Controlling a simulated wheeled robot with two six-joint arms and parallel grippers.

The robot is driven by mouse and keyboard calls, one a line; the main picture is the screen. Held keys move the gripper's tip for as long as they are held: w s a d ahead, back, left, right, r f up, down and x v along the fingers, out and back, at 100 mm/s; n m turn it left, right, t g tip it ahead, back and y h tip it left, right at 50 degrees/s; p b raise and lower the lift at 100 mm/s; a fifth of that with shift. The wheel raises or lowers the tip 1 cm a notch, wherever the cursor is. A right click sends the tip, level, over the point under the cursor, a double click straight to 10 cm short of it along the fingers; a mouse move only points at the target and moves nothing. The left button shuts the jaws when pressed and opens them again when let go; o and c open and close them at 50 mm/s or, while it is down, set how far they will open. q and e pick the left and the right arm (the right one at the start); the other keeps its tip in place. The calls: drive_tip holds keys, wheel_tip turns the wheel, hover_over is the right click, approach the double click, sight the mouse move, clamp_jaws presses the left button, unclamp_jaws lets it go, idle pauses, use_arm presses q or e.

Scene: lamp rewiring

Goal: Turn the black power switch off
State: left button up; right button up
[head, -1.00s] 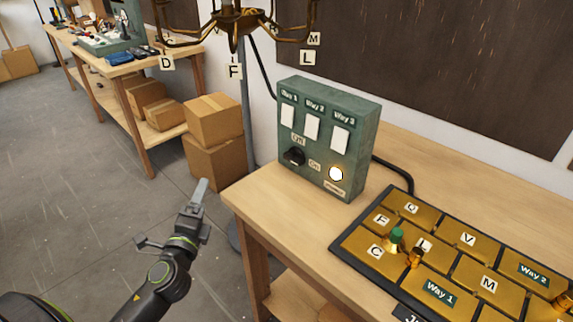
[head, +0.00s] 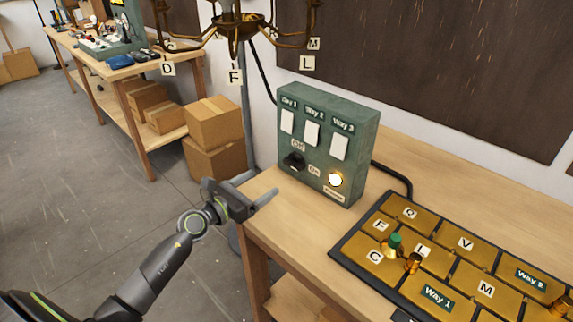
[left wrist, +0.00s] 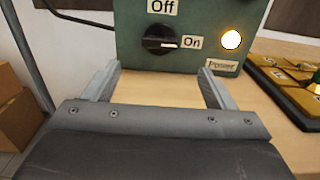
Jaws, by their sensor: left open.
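The black power switch (head: 293,161) is a round knob low on the front of the green box (head: 328,130). In the left wrist view the knob (left wrist: 160,41) has a pale mark pointing right at the "On" label (left wrist: 191,43); the "Off" label (left wrist: 161,6) is above it. The round power lamp (head: 335,180) beside it glows; it also shows in the left wrist view (left wrist: 231,40). My left gripper (head: 265,190) is open and empty at the table's left edge, in front of the box and apart from the knob. My right gripper is not in view.
The box stands on a wooden table (head: 420,165). A black-framed tray of lettered brass plates (head: 465,244) lies at the right. A brass chandelier (head: 240,25) hangs above left. Cardboard boxes (head: 214,120) stand behind the gripper. A black cable (head: 400,172) leaves the box's right side.

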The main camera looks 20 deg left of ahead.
sight(290, 165)
use_arm(q)
drive_tip(key=x, duration=1.1)
drive_tip(key=c, duration=1)
